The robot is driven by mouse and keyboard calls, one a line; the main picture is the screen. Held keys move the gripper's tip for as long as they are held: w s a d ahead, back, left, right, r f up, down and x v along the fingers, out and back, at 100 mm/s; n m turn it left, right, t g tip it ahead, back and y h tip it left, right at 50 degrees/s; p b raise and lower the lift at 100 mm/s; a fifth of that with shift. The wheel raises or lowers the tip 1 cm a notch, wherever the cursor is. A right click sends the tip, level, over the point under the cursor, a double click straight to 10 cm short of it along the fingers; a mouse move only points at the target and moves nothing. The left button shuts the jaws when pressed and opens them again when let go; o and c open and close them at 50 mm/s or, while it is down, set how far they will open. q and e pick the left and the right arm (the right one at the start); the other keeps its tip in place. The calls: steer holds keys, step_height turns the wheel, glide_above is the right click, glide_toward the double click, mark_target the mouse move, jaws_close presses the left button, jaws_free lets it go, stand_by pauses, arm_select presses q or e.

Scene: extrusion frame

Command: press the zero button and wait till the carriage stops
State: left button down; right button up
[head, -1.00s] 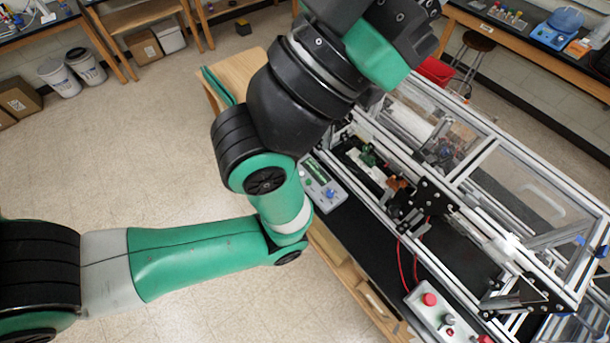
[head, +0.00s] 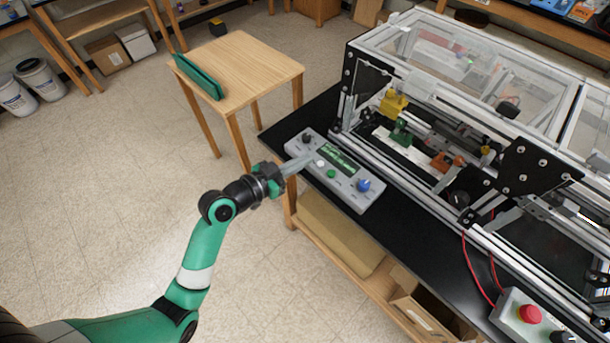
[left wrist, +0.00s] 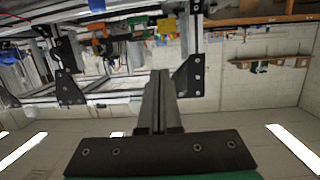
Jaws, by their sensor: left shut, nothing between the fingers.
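A grey control box (head: 346,198) lies on the black bench top beside the extrusion frame. It carries a lit green display (head: 338,155), a black knob (head: 307,137), a white button (head: 320,163), a green button (head: 331,174) and a blue knob (head: 363,185). Their labels are too small to read, so I cannot tell which is the zero button. My left gripper (head: 309,160) is shut and empty, its tips just beside the white button; contact cannot be told. Its shut fingers (left wrist: 160,78) also show in the left wrist view. A black plate (head: 530,172), possibly the carriage, sits on the frame. My right gripper is out of view.
The extrusion frame (head: 375,48) with clear panels stands right of the box. A second box with a red button (head: 529,314) is at the lower right, with red cables (head: 467,262) nearby. A wooden table (head: 250,66) stands behind my gripper. The floor at left is clear.

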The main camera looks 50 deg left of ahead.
arm_select(q)
steer(key=shift+n+y, duration=0.4)
steer(key=f, duration=0.1)
steer(key=s+a+f+b, duration=0.1)
steer(key=f, duration=0.1)
steer(key=a+f, duration=0.1)
steer(key=f, duration=0.1)
steer(key=shift+s+f, duration=0.1)
steer(key=shift+s, duration=0.2)
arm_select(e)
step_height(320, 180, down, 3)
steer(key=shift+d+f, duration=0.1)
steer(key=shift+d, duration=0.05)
arm_select(q)
steer(key=shift+w, duration=0.1)
steer(key=b, duration=0.3)
glide_above(316, 171)
steer(key=f, duration=0.2)
steer(key=shift+w+f, duration=0.2)
steer(key=shift+f, duration=0.15)
step_height(316, 171, down, 3)
steer(key=shift+s+r+b, duration=0.1)
steer(key=shift+s+b, duration=0.05)
steer(key=shift+b, duration=0.35)
steer(key=shift+f, duration=0.45)
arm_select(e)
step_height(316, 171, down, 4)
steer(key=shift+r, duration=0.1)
arm_select(q)
steer(key=shift+f, duration=0.1)
